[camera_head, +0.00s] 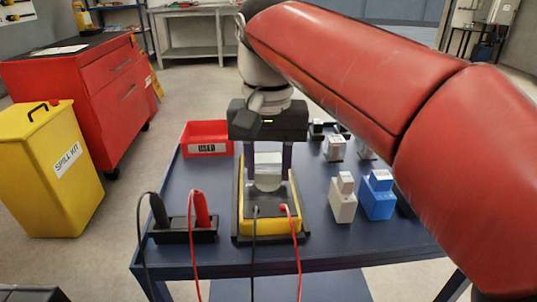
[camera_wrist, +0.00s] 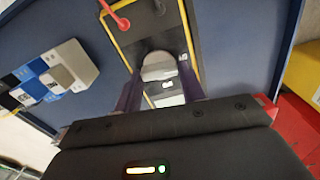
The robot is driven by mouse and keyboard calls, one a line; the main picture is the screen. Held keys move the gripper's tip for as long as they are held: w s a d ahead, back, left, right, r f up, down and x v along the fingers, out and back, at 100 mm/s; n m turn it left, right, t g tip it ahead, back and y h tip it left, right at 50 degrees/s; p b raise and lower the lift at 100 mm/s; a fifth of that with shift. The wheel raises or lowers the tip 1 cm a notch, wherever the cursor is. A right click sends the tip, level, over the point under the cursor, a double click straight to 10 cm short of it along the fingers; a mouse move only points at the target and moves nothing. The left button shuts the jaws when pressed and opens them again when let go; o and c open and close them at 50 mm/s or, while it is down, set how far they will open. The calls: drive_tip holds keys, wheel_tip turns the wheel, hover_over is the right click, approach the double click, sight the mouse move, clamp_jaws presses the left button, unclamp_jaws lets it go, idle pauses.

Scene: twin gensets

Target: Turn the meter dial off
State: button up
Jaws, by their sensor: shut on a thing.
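The meter (camera_head: 272,226) is a black box with a yellow edge, lying on the blue table in the head view. It also shows at the top of the wrist view (camera_wrist: 128,45). Its round grey dial (camera_head: 268,184) sits between my fingers, and the dial's pale face shows in the wrist view (camera_wrist: 158,66). My gripper (camera_head: 268,176) points down over the meter, with one dark purple finger on each side of the dial, shut on it. The fingers and palm hide part of the meter, and I cannot read the dial's setting.
A black holder (camera_head: 180,236) with black and red probes stands left of the meter; their leads run over the table's front edge. A red bin (camera_head: 206,137) is behind left. White and blue blocks (camera_head: 377,195) stand to the right, beneath my arm.

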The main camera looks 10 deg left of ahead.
sight(267, 171)
drive_tip(key=shift+n, duration=0.6)
drive_tip(key=o, duration=1)
wheel_tip(267, 171, up, 8)
drive_tip(key=shift+f, duration=0.15)
